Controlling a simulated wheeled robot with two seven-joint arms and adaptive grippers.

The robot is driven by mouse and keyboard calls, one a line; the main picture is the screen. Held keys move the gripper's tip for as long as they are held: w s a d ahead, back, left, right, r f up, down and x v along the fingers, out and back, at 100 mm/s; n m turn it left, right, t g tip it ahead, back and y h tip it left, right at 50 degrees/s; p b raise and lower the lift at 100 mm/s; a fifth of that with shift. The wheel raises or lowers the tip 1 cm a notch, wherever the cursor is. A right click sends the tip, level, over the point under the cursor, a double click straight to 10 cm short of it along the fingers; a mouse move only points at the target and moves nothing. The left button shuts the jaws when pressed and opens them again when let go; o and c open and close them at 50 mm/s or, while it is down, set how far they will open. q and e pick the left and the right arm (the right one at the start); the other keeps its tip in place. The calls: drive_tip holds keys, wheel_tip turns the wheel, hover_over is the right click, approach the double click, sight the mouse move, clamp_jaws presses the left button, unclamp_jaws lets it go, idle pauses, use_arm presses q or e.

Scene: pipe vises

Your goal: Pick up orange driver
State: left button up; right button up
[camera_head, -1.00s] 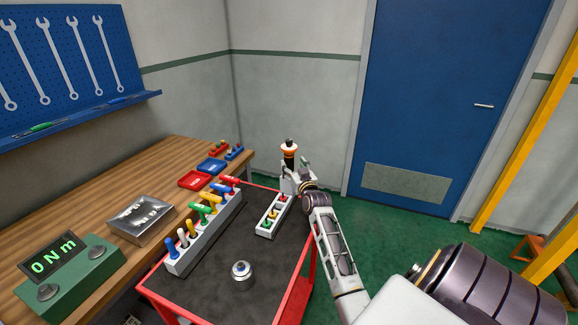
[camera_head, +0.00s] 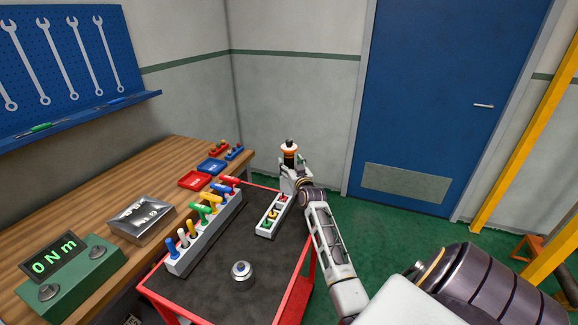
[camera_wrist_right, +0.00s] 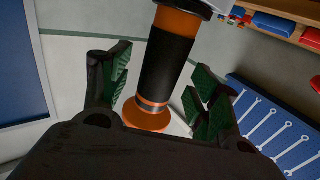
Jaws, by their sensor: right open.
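The orange driver (camera_head: 289,152) stands upright near the far end of the red cart, with a black grip and orange parts. In the right wrist view the driver (camera_wrist_right: 167,65) shows large, its black grip between my two fingers. My right gripper (camera_head: 295,172) is beside the driver's lower part, which it partly hides in the head view. In the right wrist view the right gripper (camera_wrist_right: 162,88) is open, with a dark green-padded finger on each side of the driver. I cannot tell whether a finger touches it. My left gripper is not in view.
The red cart (camera_head: 206,301) carries a long rack (camera_head: 208,238) of coloured T-handle tools, a short grey block (camera_head: 265,228) with coloured pieces and a round metal part (camera_head: 242,271). A wooden bench (camera_head: 85,228) runs along the left. The cart's dark top is clear around the metal part.

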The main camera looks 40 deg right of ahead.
drive_tip(key=shift+x, duration=1.2)
drive_tip(key=c, duration=1.3)
drive_tip(key=shift+r, duration=0.1)
clamp_jaws()
